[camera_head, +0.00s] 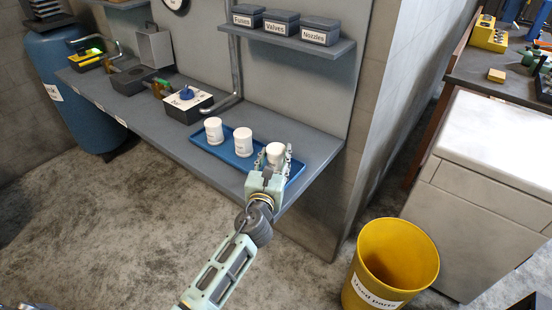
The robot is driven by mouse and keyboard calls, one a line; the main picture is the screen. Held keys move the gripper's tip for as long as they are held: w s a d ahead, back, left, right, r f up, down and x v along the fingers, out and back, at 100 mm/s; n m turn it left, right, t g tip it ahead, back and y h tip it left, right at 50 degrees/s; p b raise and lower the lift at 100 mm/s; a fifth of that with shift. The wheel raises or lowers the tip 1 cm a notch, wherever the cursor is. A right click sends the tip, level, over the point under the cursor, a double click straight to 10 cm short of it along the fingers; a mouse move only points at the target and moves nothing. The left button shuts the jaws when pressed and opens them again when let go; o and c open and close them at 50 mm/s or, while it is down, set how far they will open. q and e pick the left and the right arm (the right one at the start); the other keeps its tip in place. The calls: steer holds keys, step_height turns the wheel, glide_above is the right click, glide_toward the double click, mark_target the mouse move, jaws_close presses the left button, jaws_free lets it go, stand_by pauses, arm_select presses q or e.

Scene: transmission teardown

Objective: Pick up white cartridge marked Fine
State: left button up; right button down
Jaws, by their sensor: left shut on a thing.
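Three white cartridges stand upright in a row in a blue tray (222,153) on the grey wall shelf. The left cartridge (214,131) and the middle cartridge (243,142) stand free. Their label print is too small to read. My left gripper (275,155) is at the right end of the tray, shut on the right cartridge (274,151), with a finger on each side of it. The gripper hides the lower part of this cartridge, and I cannot read its marking. My right gripper is not in view.
An upper shelf (285,41) holds boxes labelled Fuses, Valves and Nozzles. A yellow bin (393,262) labelled Used parts stands on the floor at right, near a white cabinet (490,160).

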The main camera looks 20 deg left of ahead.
arm_select(q)
steer(key=c, duration=0.5)
steer(key=shift+r, duration=0.15)
